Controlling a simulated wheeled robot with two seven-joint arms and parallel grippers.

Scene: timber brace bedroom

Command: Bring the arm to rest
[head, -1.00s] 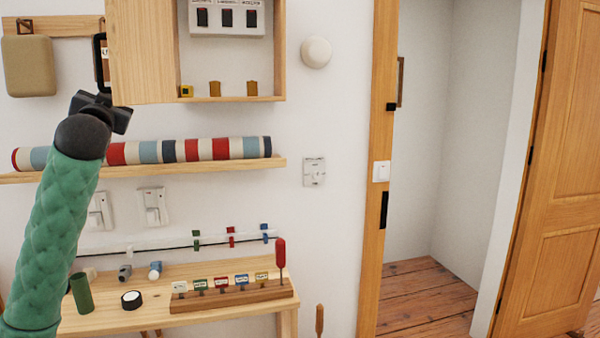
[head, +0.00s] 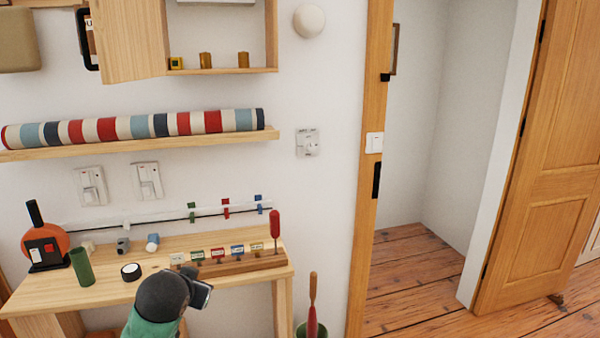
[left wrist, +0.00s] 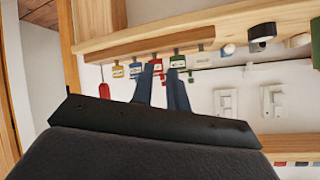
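My left arm, with a green quilted sleeve (head: 150,327), comes in at the bottom of the head view. My left gripper (head: 203,293) is low, in front of the workbench's front edge, and is partly cut off from clear view by its dark wrist. In the left wrist view, the two dark fingers of the left gripper (left wrist: 160,72) stand apart with a narrow gap and nothing between them. That view looks upside down toward the bench and wall. My right gripper is in neither view.
The wooden workbench (head: 215,280) carries a rack of coloured tags (head: 225,264), a red-handled tool (head: 275,226), a green cylinder (head: 82,267) and an orange round device (head: 45,247). A shelf (head: 140,144) holds a striped roll. The doorway floor (head: 410,265) at right is clear.

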